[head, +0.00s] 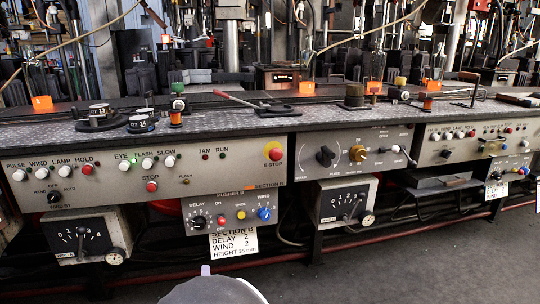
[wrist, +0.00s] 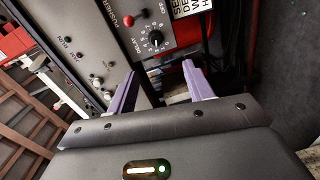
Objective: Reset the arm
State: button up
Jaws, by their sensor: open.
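My gripper (wrist: 160,95) shows in the wrist view with two purple fingers apart and nothing between them. Beyond the fingers is a grey control panel seen turned on its side, with a black dial (wrist: 155,39) and a red knob (wrist: 139,15). I cannot tell the distance from the fingers to the panel. A rounded grey part, probably of my arm, is at the bottom edge.
A long bench (head: 240,126) crosses the head view, its front carrying switches, a red E-stop (head: 274,154) and a pusher box (head: 229,212). Gauge boxes (head: 82,236) hang below. A red pipe (head: 400,234) runs low. Dark floor at lower right is clear.

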jog(key=s+d+r+m+g, duration=0.1)
jog(key=d+r+m+g, duration=0.3)
jog(key=d, duration=0.3)
jog(key=d+r+m+g, duration=0.3)
jog(key=d+r+m, duration=0.1)
jog(key=d+m, duration=0.35)
jog(key=s+d+r+m+g+h, duration=0.2)
jog(key=s+d+m, duration=0.2)
jog(key=s+d, duration=0.4)
jog(key=s+d+r+m+g+h, duration=0.1)
jog(key=s+d+m, duration=0.3)
jog(key=s+d, duration=0.4)
jog(key=s+r+g, duration=0.1)
jog(key=s, duration=0.2)
jog(key=shift+s+d+h, duration=0.25)
jog(key=shift+s+h, duration=0.15)
